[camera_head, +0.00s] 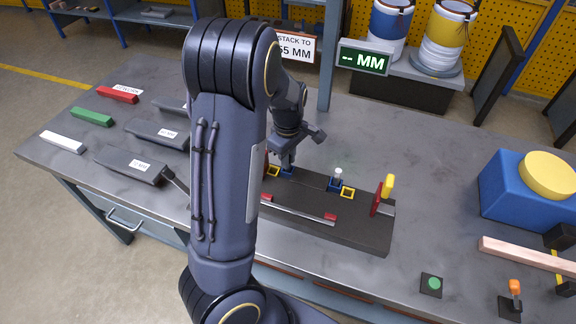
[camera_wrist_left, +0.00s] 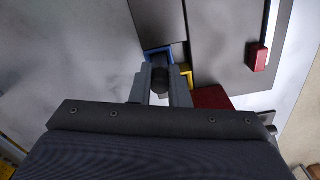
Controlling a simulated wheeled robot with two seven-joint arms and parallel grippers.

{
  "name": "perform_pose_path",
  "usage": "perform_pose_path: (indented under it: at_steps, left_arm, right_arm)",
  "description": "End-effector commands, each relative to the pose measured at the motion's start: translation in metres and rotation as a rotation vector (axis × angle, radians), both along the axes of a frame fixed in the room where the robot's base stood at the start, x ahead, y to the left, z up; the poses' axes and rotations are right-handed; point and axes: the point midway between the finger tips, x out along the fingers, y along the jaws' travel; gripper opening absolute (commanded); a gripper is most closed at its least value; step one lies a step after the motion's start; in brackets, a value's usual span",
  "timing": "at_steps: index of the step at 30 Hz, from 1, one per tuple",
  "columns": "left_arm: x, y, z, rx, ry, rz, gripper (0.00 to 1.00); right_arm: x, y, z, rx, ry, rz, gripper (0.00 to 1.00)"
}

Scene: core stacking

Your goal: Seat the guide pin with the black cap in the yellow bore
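My left gripper (camera_head: 287,165) reaches down to the dark fixture block (camera_head: 370,233), over the blue-outlined bore (camera_head: 287,173) at its left. In the left wrist view, the gripper's fingers (camera_wrist_left: 160,85) flank the round black cap (camera_wrist_left: 159,80) of the guide pin and look closed against it. The pin's shaft is hidden below the cap, at the blue bore (camera_wrist_left: 152,54). A yellow-outlined bore (camera_head: 271,170) lies just beside it, partly covered; it also shows in the left wrist view (camera_wrist_left: 186,74). Another yellow bore (camera_head: 347,192) sits by a white-capped pin (camera_head: 338,174). My right gripper is out of view.
A rail with red ends (camera_head: 298,210) runs along the block's front. A red plate and yellow knob (camera_head: 388,186) stand at its right end. A blue box (camera_head: 520,195) and a wooden bar (camera_head: 525,254) lie farther right. Several coloured bars and dark blocks lie at left.

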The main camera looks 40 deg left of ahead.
Motion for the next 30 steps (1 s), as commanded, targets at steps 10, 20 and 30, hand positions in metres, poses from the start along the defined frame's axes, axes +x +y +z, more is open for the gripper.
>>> perform_pose_path:
  at_steps: [10, 20, 30]
  left_arm:
    - [0.000, 0.000, 0.000, 0.000, -0.001, 0.000, 0.00]
    - [0.001, 0.000, 0.022, 0.001, -0.005, -0.001, 0.00]
    - [0.049, 0.003, 0.088, 0.005, -0.006, -0.001, 0.00]
  right_arm:
    - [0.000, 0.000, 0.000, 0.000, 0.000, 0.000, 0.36]
    - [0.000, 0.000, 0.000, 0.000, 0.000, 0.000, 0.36]
    - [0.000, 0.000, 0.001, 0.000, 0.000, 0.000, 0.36]
